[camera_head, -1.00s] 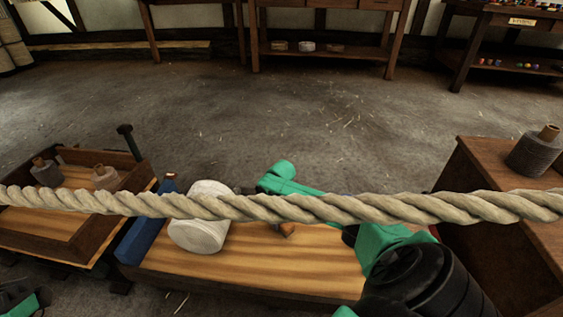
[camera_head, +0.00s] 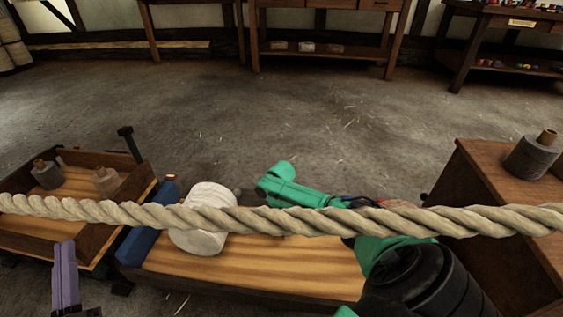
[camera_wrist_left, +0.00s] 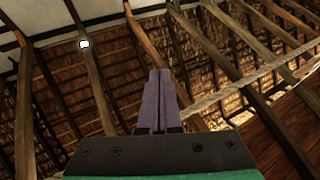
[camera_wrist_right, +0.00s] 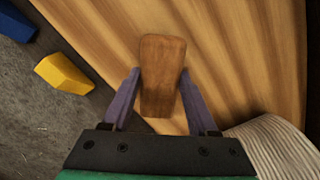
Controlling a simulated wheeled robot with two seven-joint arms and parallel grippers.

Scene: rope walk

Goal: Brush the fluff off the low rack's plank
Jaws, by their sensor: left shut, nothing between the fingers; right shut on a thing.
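The low rack's plank (camera_head: 300,262) is pale striped wood and lies below the rope in the head view. It also fills much of the right wrist view (camera_wrist_right: 240,60). My right gripper (camera_wrist_right: 160,74) is shut on a brown wooden piece, seemingly the brush (camera_wrist_right: 162,95), over the plank. Any bristles are hidden below it. In the head view I cannot make out the right fingers or brush behind the rope. My left gripper (camera_head: 65,245) is shut and empty at lower left, fingers pointing up; its wrist view (camera_wrist_left: 160,75) shows the roof. I cannot make out any fluff.
A thick rope (camera_head: 330,219) crosses the foreground. A white spool (camera_head: 203,235) stands on the plank, beside a blue bar (camera_head: 140,240) at its left end. A tray with bobbins (camera_head: 30,230) is left; a brown cabinet (camera_head: 490,210) is right. The floor behind is clear.

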